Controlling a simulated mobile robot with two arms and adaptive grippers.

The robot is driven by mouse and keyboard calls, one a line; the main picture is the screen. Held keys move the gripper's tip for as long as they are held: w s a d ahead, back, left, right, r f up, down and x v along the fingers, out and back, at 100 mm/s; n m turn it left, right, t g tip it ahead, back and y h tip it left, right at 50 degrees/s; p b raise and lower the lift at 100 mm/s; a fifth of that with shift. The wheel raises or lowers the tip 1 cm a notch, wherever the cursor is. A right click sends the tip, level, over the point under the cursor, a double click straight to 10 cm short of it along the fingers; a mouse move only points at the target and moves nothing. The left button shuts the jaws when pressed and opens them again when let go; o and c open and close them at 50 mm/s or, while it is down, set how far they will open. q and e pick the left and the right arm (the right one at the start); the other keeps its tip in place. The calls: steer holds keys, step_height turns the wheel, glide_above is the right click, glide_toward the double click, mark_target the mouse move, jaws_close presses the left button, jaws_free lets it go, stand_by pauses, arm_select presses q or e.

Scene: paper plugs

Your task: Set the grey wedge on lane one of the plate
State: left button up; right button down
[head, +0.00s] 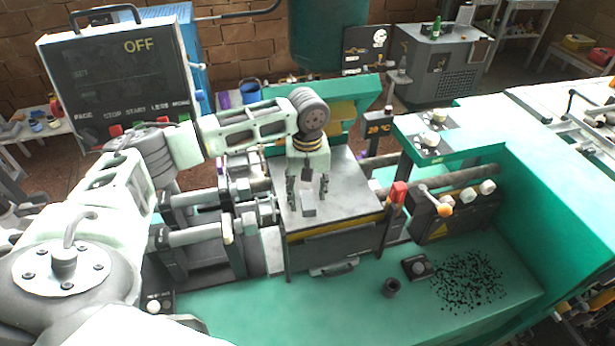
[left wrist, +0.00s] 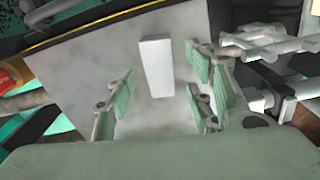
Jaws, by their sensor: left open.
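The grey wedge (head: 308,209) lies on the flat grey metal plate (head: 352,214) in the middle of the head view. In the left wrist view the wedge (left wrist: 156,67) is a pale, narrow block on the plate (left wrist: 95,75). My left gripper (head: 307,197) points down over the plate, open, with its fingers around or just above the wedge. In the left wrist view its green-padded fingers (left wrist: 160,105) are spread, and the wedge shows beyond and between them, apart from the pads. I cannot make out lane markings on the plate. My right gripper is not in view.
A machine with grey rods (head: 205,236) stands left of the plate. A red-topped post (head: 397,193) and a grey box with knobs (head: 452,215) stand to the right.

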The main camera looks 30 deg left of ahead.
arm_select(q)
steer(key=shift+f, duration=1)
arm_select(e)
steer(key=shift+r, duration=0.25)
arm_select(q)
steer(key=c, duration=1.2)
steer(key=shift+r, duration=0.1)
steer(key=shift+c, duration=0.2)
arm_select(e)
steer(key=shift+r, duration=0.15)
